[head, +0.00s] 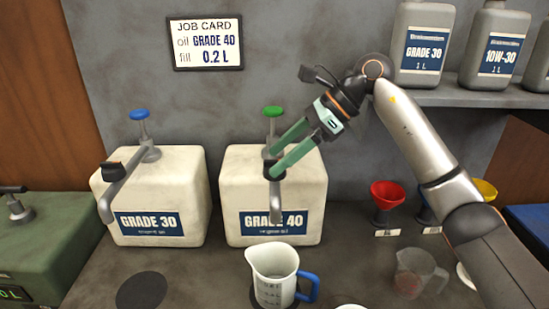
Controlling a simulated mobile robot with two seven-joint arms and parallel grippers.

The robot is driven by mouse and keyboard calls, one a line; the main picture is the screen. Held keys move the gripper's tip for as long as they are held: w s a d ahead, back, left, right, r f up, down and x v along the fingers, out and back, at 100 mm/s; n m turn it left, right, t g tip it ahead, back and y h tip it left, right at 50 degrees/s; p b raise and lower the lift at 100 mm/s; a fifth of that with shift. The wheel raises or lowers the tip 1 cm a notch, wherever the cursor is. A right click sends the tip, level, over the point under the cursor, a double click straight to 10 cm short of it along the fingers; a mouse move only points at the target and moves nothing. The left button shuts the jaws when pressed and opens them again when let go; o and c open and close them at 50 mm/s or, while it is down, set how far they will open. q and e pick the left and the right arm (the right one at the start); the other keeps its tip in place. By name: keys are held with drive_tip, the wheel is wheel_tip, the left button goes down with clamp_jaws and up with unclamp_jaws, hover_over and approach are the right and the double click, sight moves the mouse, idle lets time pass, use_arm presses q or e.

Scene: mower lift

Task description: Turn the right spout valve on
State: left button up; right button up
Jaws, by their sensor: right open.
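The right spout valve has a green knob (272,112) on a stem on top of the white GRADE 40 container (300,180). Its grey spout (275,198) points down at the front. My right gripper (271,162) comes in from the right. Its two green fingers are apart, with tips close to the stem and spout below the green knob. I cannot tell whether they touch. No object shows held between them. A measuring jug (272,275) with a blue handle stands below the spout. My left gripper is not in view.
A GRADE 30 container (160,190) with a blue knob (139,114) stands to the left. A job card (206,42) on the wall reads GRADE 40, 0.2 L. Red funnel (387,192) and clear jug (415,272) stand at right. Bottles line the shelf (460,95).

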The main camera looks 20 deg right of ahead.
drive_tip(key=shift+x, duration=1.05)
clamp_jaws()
